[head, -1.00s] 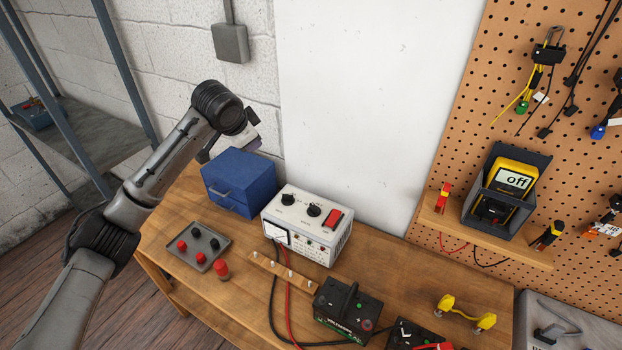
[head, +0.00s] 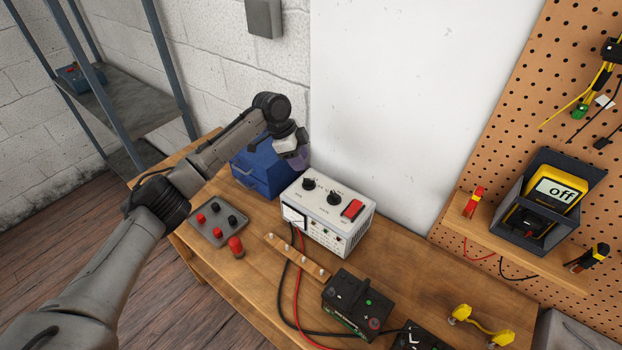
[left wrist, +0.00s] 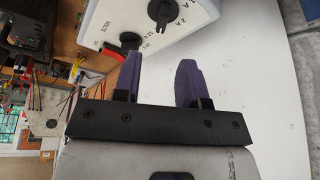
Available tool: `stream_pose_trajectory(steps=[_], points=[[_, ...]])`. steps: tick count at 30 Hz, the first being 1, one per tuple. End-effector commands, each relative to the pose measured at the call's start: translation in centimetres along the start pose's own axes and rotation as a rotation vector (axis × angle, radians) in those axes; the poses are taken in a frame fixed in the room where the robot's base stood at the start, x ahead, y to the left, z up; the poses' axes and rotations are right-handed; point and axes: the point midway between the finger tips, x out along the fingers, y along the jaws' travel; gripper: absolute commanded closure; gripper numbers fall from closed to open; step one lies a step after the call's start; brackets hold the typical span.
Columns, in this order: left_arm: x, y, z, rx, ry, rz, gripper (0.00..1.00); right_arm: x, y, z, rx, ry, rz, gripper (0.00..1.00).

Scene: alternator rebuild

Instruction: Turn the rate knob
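The white charger box (head: 330,213) stands on the workbench with two black knobs and a red switch (head: 353,209) on its top. My right gripper is out of view.
A blue box (head: 262,170) stands left of the charger. A tray with red and black caps (head: 219,222), a red cylinder (head: 236,246), a wooden strip (head: 298,256) and a black battery (head: 355,303) lie in front. A meter (head: 552,194) sits on the right shelf.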

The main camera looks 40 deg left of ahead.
Motion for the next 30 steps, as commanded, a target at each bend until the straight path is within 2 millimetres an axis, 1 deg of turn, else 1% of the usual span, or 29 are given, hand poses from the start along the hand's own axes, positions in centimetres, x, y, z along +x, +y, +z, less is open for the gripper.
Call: stream_pose_trajectory(steps=[1,6,12,19,30], points=[[1.1,0.0,0.1,-0.001,-0.001,0.002,0.62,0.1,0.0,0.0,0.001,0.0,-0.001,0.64],[4.1,0.0,0.0,0.0,-0.001,0.001,0.62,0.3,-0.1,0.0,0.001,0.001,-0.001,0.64],[6.6,0.0,0.0,-0.001,-0.001,0.001,0.62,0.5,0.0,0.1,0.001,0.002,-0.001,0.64],[8.0,0.0,0.0,-0.002,0.0,0.0,0.62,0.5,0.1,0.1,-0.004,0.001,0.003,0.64],[8.2,0.0,0.0,-0.001,0.0,-0.001,0.63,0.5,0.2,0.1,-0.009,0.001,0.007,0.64]])
